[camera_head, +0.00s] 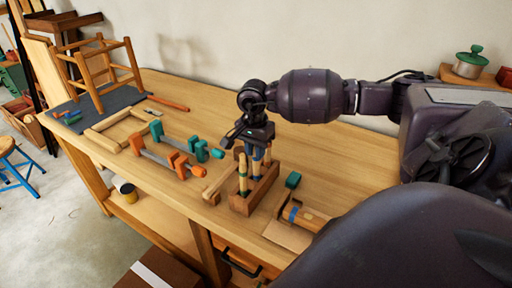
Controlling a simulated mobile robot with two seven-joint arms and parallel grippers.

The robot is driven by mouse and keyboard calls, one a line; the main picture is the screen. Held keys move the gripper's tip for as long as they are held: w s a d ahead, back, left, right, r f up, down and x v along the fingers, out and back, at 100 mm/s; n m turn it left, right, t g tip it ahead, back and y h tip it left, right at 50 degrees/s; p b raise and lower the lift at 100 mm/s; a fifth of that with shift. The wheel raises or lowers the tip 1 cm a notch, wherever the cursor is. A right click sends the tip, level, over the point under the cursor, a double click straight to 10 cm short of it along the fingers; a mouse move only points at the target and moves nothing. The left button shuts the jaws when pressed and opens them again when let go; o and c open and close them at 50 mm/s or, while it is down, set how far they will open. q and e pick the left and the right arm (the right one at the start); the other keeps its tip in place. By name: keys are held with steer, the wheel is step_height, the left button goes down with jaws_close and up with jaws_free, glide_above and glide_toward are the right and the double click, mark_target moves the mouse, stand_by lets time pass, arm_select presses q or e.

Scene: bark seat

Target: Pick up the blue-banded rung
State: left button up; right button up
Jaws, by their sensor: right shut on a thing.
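A small wooden rack (264,190) stands on the workbench and holds several upright rungs. A rung with a dark green band (242,176) stands at the rack's near left. My right gripper (257,146) points down over the rack, shut on the top of the blue-banded rung (257,156). The gripper hides the top of this rung. Its lower end is behind the rack's wall, and I cannot tell whether it is clear of the bottom. My left gripper is not in view.
Orange and teal clamps (176,158) lie left of the rack. A wooden frame (105,136) and a stool frame on a dark mat (60,122) are farther left.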

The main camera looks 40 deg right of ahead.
step_height(320, 180, up, 27)
steer(key=p, duration=0.3)
stand_by(0.7)
